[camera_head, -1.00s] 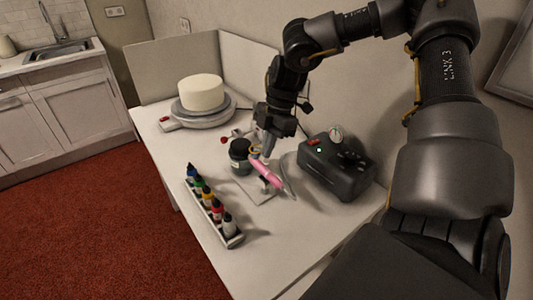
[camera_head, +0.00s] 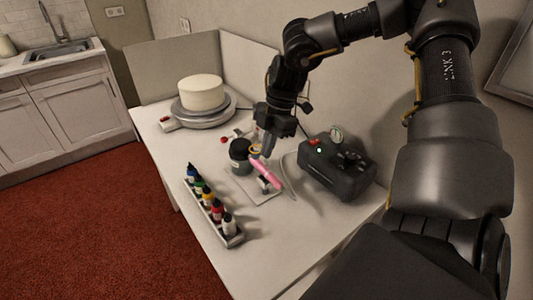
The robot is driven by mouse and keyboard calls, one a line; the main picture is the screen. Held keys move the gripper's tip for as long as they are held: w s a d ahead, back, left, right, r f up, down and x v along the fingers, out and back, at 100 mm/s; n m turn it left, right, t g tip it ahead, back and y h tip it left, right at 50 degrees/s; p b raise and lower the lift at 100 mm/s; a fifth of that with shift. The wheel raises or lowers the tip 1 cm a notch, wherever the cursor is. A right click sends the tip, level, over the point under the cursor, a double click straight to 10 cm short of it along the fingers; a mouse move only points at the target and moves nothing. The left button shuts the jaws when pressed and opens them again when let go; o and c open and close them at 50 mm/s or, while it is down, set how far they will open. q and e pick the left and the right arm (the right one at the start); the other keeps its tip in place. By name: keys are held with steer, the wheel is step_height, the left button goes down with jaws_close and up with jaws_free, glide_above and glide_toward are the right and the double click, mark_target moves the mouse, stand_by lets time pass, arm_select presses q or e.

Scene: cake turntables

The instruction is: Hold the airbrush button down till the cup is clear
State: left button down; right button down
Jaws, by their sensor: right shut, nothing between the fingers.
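The pink airbrush (camera_head: 266,176) rests tilted on a small stand with a pale base plate (camera_head: 262,195) near the middle of the white table. My left gripper is out of view.
A dark jar (camera_head: 240,157) stands just left of the airbrush. A black compressor (camera_head: 337,168) with a gauge stands to the right. A rack of colour bottles (camera_head: 219,221) lies in front. A white cake (camera_head: 201,92) sits on a turntable (camera_head: 203,115) behind. The near table (camera_head: 262,256) is clear.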

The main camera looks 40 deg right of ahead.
mark_target(264, 169)
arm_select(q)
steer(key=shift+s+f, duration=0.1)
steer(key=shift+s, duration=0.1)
arm_select(e)
steer(key=shift+f, duration=0.1)
